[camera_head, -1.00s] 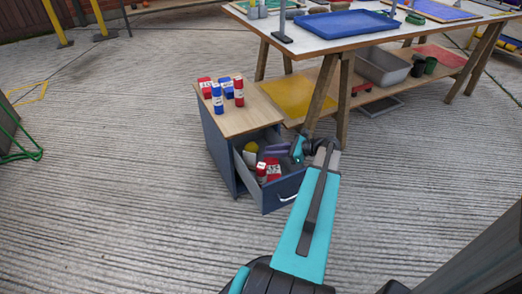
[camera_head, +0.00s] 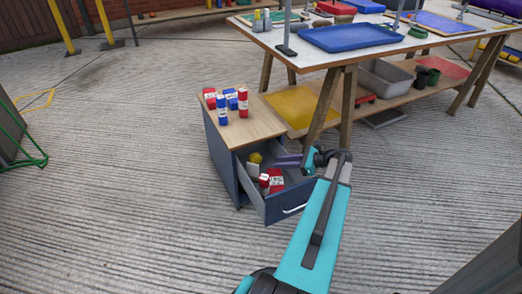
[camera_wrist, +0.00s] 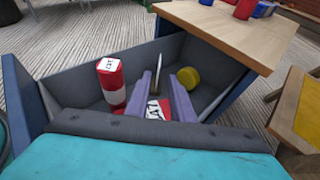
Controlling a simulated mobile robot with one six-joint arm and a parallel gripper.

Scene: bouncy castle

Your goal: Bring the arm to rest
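My gripper (camera_head: 289,160) has two purple fingers and hangs over the open drawer (camera_head: 273,212) of a small blue-grey cabinet. In the wrist view the fingers (camera_wrist: 166,82) stand apart with nothing clearly held between them. Below and between them, partly hidden by the fingers, lies a red and white box (camera_wrist: 157,109). A yellow round thing (camera_wrist: 186,77) is just behind the right finger. My turquoise arm reaches in from the lower part of the head view.
The cabinet's wooden top (camera_head: 243,128) holds several red and blue items. Right behind stands a trestle table (camera_head: 300,65) with a blue tray (camera_head: 350,37) and a lower shelf holding a grey bin (camera_head: 385,78).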

